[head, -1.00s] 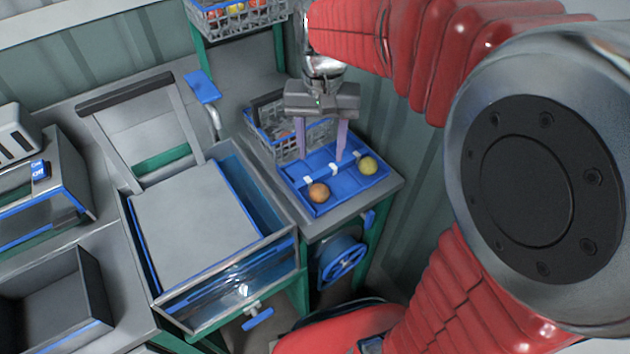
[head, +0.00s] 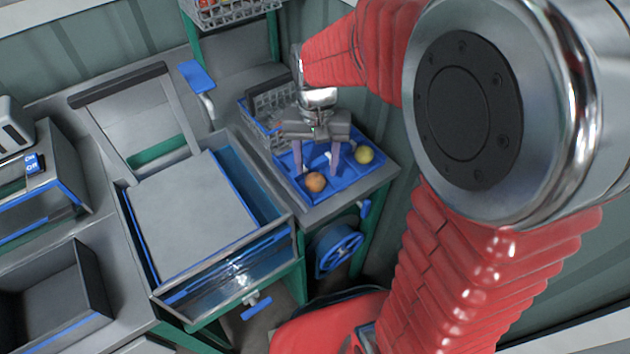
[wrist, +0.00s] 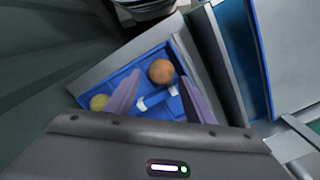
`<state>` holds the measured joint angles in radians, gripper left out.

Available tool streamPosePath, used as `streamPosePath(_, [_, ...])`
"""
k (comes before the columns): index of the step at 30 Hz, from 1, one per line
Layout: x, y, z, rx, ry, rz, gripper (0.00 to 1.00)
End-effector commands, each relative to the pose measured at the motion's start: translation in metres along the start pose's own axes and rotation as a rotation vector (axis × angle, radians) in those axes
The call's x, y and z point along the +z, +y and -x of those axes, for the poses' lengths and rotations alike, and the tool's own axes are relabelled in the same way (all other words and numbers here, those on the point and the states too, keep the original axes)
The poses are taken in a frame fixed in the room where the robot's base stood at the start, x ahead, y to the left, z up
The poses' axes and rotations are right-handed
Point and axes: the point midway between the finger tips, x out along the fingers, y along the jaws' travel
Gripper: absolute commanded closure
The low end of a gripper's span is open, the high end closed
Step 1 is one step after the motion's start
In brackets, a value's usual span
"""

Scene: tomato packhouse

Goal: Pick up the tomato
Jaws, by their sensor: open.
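An orange-red tomato (head: 315,182) lies in the blue divided tray (head: 345,182), near its front edge; it also shows in the wrist view (wrist: 161,71). A yellow-green tomato (head: 364,155) lies in the right part of the tray and shows at the left in the wrist view (wrist: 99,102). My gripper (head: 315,174) is open and empty, its pale purple fingers pointing down over the tray. In the wrist view its fingers (wrist: 160,98) are apart, with the orange-red tomato beyond and between them. I cannot tell whether the fingertips touch the tray.
A grey wire basket (head: 268,112) stands behind the tray. To the left is a water tank (head: 275,240) with clear blue walls and a grey lid. A blue handwheel (head: 338,250) sits below the tray's stand. A higher basket (head: 235,10) holds red and yellow produce.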

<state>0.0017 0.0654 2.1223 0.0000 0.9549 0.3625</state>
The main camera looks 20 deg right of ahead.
Motion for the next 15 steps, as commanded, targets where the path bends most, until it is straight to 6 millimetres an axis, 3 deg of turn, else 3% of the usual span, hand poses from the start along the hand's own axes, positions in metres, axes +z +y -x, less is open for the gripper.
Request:
streamPosePath(9, [0.000, 0.000, -0.002, 0.000, 0.000, 0.000, 0.51])
streamPosePath(15, [0.000, -0.003, -0.022, 0.001, -0.002, 0.001, 0.51])
